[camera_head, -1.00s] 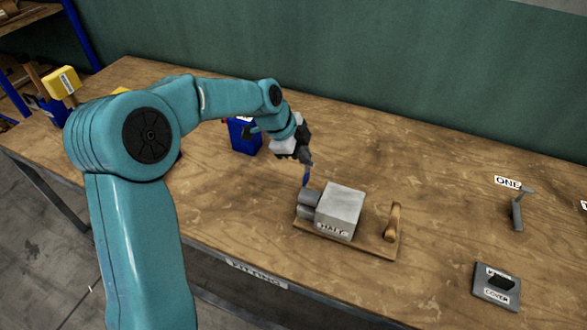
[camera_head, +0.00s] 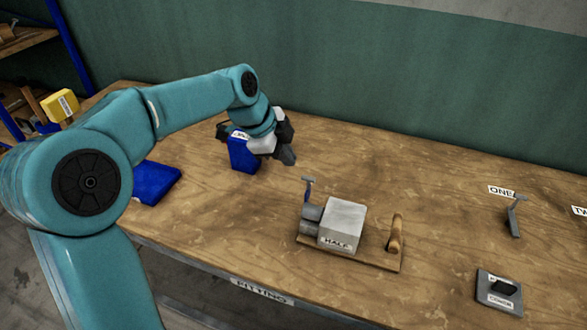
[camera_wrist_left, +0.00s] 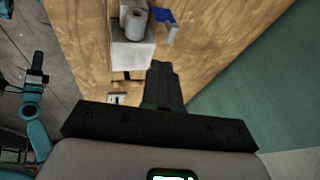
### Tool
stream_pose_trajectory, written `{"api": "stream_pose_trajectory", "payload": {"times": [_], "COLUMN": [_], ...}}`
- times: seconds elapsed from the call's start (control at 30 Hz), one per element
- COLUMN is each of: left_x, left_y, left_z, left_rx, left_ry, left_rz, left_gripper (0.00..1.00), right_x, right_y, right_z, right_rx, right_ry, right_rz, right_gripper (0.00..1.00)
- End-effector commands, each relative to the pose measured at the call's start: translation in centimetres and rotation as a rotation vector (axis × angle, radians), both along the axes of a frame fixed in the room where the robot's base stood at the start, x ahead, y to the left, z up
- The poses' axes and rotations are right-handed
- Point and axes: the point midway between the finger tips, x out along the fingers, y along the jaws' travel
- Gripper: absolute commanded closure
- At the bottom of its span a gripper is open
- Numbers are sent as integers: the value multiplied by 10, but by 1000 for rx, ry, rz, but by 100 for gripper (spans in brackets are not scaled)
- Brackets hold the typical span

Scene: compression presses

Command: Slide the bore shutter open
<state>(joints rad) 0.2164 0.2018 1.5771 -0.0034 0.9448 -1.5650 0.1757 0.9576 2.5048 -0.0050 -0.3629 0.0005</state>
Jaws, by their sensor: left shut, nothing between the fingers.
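The grey block labelled HALF (camera_head: 341,224) sits on a wooden base board (camera_head: 372,261) on the bench. I cannot tell for certain which part is the shutter. My left gripper (camera_head: 288,157) is shut and empty, above and behind the block, apart from it. In the left wrist view the closed fingers (camera_wrist_left: 163,84) show near the block (camera_wrist_left: 132,55) and the blue piece (camera_wrist_left: 163,15). My right gripper is not clearly seen.
A wooden handle (camera_head: 395,235) stands at the board's right end. A labelled cover (camera_head: 499,291) and a bracket by ONE (camera_head: 515,216) are right. The bench between is clear.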

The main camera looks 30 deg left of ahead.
Motion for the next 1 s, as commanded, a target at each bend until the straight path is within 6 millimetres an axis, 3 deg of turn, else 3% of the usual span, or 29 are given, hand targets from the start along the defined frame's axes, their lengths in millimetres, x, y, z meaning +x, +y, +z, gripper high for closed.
{"api": "stream_pose_trajectory", "payload": {"times": [0.23, 0.83, 1.0], "left_x": [-11, -14, -14], "left_y": [6, 8, 8], "left_z": [24, 27, 52], "left_rx": [0, 0, 1], "left_ry": [0, 0, -1], "left_rz": [-1, 0, -1], "left_gripper": [100, 100, 100], "right_x": [0, 0, 0], "right_y": [0, 0, 0], "right_z": [-2, -2, 22], "right_rx": [0, 0, 0], "right_ry": [0, 0, 0], "right_rz": [0, 0, 0], "right_gripper": [57, 57, 57]}}
